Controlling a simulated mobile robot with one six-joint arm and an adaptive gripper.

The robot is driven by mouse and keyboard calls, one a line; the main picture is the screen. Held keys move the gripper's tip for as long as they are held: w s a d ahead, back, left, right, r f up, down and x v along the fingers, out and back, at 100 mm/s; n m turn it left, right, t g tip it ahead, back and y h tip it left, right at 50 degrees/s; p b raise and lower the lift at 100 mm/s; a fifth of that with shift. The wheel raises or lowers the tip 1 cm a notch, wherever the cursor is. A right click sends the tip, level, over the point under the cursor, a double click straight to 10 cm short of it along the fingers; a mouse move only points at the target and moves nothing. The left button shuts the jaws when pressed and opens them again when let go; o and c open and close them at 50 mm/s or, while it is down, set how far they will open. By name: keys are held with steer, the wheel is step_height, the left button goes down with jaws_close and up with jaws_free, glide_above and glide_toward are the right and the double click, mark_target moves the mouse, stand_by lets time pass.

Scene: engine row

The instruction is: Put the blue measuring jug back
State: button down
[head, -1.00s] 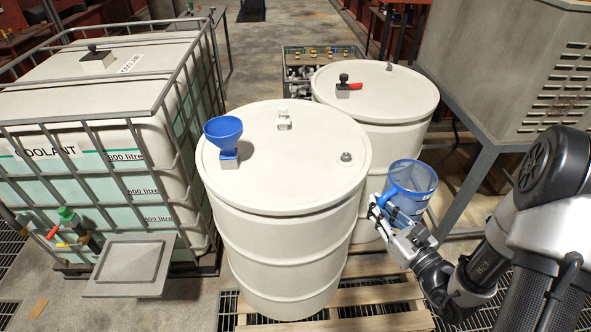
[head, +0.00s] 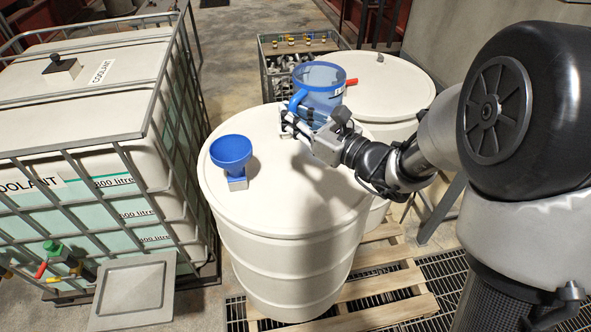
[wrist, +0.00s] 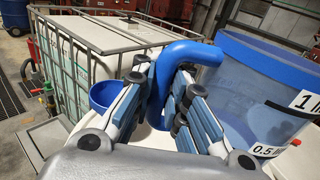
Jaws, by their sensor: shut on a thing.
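The blue measuring jug (head: 318,78) is translucent with a blue rim and handle, and it is upright. My gripper (head: 297,120) is shut on its blue handle. The jug is held over the far part of the near white drum's lid (head: 290,205), in front of the back drum; I cannot tell the gap to the lid. In the wrist view the fingers (wrist: 160,88) close around the handle, and the jug body (wrist: 255,75) with its 1 and 0.5 marks stands at the right. The jug and gripper hide the far part of the lid.
A blue funnel (head: 231,151) stands on the near drum's lid, left of my gripper. The back drum (head: 390,90) has a red-handled tap near the jug. A caged coolant tank (head: 100,130) stands at left. A crate of parts (head: 280,45) is behind.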

step_height(320, 180, down, 19)
steer(key=b, duration=0.4)
steer(key=shift+s+d+r, duration=0.1)
steer(key=shift+d, duration=0.05)
steer(key=shift+f+b, duration=0.25)
steer(key=shift+b, duration=0.15)
steer(key=c, duration=1.6)
jaws_free()
steer(key=shift+r, duration=0.1)
